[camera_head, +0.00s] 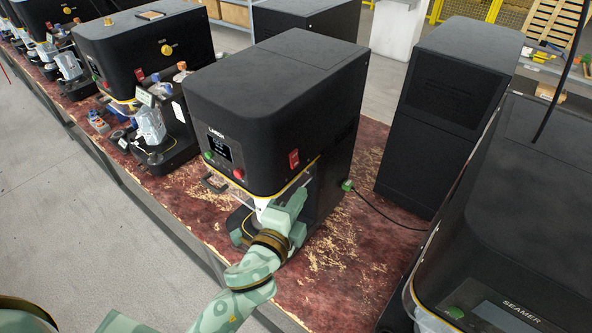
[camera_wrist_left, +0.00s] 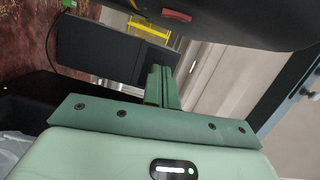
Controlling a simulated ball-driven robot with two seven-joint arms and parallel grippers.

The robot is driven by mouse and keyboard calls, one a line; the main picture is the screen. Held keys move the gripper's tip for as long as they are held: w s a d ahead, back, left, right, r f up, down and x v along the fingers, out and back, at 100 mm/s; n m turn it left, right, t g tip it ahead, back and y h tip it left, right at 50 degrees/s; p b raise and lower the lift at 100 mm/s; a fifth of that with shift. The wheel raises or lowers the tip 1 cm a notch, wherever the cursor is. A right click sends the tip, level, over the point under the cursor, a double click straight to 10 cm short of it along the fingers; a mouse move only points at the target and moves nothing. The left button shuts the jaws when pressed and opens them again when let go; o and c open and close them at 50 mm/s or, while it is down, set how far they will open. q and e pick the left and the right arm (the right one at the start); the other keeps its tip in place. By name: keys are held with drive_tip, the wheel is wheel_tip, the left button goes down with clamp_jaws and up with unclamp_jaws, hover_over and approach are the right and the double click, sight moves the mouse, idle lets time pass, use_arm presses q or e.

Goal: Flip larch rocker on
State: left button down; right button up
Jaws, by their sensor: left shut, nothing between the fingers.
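The larch machine (camera_head: 270,110) is a black box-shaped seamer in the middle of the head view, with a small lit screen on its front. Its red rocker (camera_head: 293,159) sits on the right side face, near the lower front edge. The red rocker also shows at the top of the left wrist view (camera_wrist_left: 176,15). I cannot tell which way it is tipped. My left gripper (camera_head: 300,197) is below the rocker, beside the machine and apart from the rocker. Its fingers (camera_wrist_left: 162,86) are together and empty. My right gripper is not in view.
A green plug (camera_head: 347,185) with a black cable is right of the machine. A tall black cabinet (camera_head: 440,115) stands further right, and another seamer (camera_head: 510,230) is at the near right.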

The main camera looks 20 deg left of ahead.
sight(295, 159)
use_arm(q)
drive_tip(key=w+a, duration=0.1)
drive_tip(key=w, duration=0.1)
drive_tip(key=w+a+p, duration=0.1)
drive_tip(key=w, duration=0.2)
drive_tip(key=w+a, duration=0.1)
drive_tip(key=w, duration=0.2)
drive_tip(key=shift+f, duration=0.35)
drive_tip(key=shift+a+f+m, duration=0.2)
drive_tip(key=shift+a+m, duration=0.05)
drive_tip(key=shift+m, duration=0.05)
drive_tip(key=shift+a+b, duration=0.15)
drive_tip(key=shift+b, duration=0.3)
drive_tip(key=shift+r, duration=0.1)
